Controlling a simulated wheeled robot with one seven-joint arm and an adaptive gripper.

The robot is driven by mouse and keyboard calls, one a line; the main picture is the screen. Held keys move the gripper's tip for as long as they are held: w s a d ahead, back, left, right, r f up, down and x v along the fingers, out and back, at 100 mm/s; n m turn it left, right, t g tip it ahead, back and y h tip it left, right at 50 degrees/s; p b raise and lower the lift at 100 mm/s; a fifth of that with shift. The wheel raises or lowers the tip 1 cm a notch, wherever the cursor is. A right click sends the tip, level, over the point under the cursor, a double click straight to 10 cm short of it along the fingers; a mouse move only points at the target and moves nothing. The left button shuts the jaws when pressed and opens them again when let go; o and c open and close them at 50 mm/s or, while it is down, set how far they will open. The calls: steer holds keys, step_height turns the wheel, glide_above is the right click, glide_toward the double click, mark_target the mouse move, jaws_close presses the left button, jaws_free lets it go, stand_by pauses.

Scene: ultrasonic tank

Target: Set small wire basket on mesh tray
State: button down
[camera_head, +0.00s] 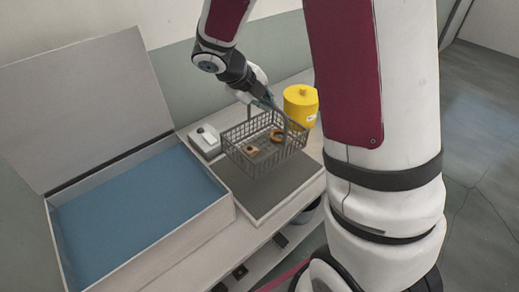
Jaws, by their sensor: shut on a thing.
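The small wire basket (252,158) is a grey open-topped basket with small orange-brown parts lying in it. The basket looks level and appears over the far part of the mesh tray (270,196), a flat dark grey surface with a pale frame. I cannot tell whether the basket's underside touches the tray or hangs just above it.
An ultrasonic tank (226,205) with blue liquid and a raised lid (80,105) stands at the left. A white device (206,140) sits behind the basket on the left, and a yellow container (300,104) behind it on the right. The tray's near part is clear.

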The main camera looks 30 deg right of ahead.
step_height(320, 180, down, 9)
steer(key=shift+f, duration=0.2)
steer(key=c, duration=1.7)
jaws_free()
steer(key=shift+r, duration=0.1)
